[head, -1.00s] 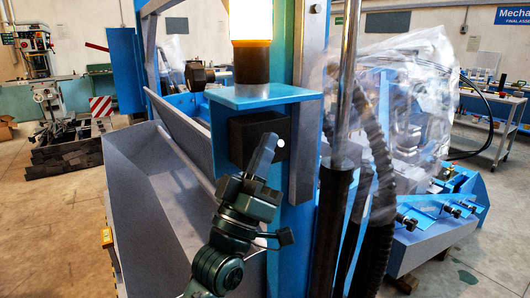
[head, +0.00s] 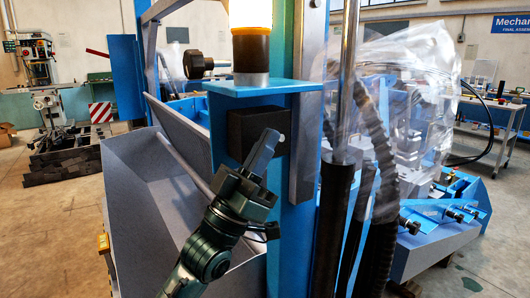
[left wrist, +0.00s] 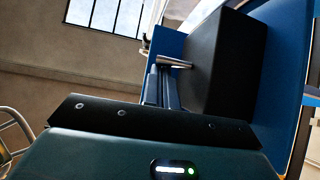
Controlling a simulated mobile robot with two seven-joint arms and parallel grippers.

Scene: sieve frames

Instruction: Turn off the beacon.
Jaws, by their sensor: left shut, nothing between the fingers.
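The beacon (head: 251,14) glows yellow-white at the top edge of the head view; its top is cut off. It stands on a blue bracket (head: 262,90). Below the bracket is a black box (head: 242,130), also large in the left wrist view (left wrist: 222,60). A short metal switch lever (left wrist: 174,63) sticks out of the box's face; its pale tip shows small in the head view (head: 283,138). My left gripper (head: 270,139) is shut and empty in front of the box. Its fingertips (left wrist: 158,75) are close to the lever; I cannot tell whether they touch. My right gripper is not in view.
A blue post (head: 290,230) carries the bracket. Right of it stand a metal rod with a black sleeve (head: 331,220), ribbed hoses (head: 380,150) and clear plastic sheeting (head: 425,90). A grey trough (head: 150,190) lies to the left, with a dark knob (head: 194,63) behind.

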